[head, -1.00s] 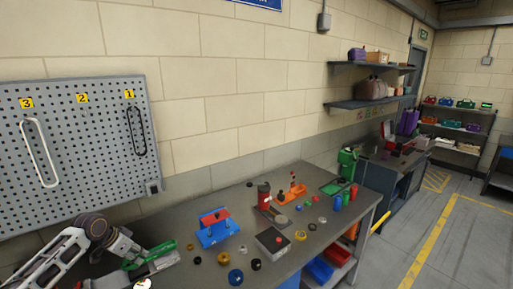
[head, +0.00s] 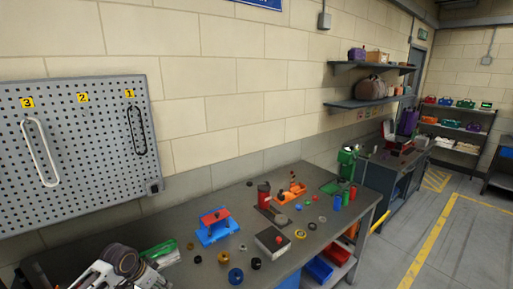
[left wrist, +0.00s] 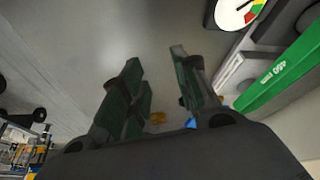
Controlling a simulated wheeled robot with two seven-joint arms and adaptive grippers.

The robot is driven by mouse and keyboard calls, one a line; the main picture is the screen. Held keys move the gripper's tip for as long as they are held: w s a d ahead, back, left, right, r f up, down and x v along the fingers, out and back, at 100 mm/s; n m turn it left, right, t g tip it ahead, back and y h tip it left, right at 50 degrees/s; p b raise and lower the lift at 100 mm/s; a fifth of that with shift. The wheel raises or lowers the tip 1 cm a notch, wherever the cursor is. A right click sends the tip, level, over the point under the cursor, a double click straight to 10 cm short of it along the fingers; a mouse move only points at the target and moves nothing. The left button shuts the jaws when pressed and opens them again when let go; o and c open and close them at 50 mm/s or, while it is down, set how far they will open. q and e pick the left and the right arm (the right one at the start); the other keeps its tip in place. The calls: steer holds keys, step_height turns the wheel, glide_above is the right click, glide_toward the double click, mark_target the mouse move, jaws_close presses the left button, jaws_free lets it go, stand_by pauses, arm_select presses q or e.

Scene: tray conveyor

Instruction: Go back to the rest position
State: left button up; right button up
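My left arm comes in at the bottom left of the head view, over the near left part of the workbench (head: 140,232). Its wrist shows there, but its fingers cannot be made out. In the left wrist view my left gripper (left wrist: 157,60) has its two dark green fingers apart, with nothing between them. A green bar (left wrist: 285,68) marked "450 mm" and a round dial (left wrist: 237,10) lie to the right of the fingers, apart from them. The green bar also shows beside my wrist in the head view (head: 160,249). My right gripper is in neither view.
A pegboard (head: 85,145) stands at the left. On the bench are a blue fixture (head: 216,232), an orange fixture (head: 290,196), a grey box (head: 271,241) and several small rings and caps. Blue and red bins (head: 322,268) sit below. The floor at right is clear.

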arm_select(q)
steer(key=s+d+f, duration=0.1)
steer(key=s+d, duration=0.2)
steer(key=s+d+f, duration=0.1)
steer(key=s+d, duration=0.2)
steer(key=s, duration=0.1)
steer(key=s+d+f, duration=0.1)
steer(key=s+d, duration=0.2)
steer(key=d, duration=0.1)
steer(key=shift+s+f, duration=0.2)
steer(key=shift+f, duration=0.15)
steer(key=s+d+r+n+y, duration=0.1)
steer(key=s+r+n, duration=0.1)
steer(key=s, duration=0.5)
steer(key=s+r+n+y, duration=0.1)
steer(key=s+r+n, duration=0.1)
steer(key=s, duration=0.5)
step_height(320, 180, down, 35)
steer(key=s+g+b, duration=0.2)
steer(key=s+a+f+b, duration=0.1)
steer(key=s+a+f, duration=0.1)
steer(key=s+f, duration=0.9)
steer(key=s+a+f+b, duration=0.1)
steer(key=s+a+f, duration=0.1)
steer(key=s+f, duration=0.9)
steer(key=shift+s+g, duration=0.4)
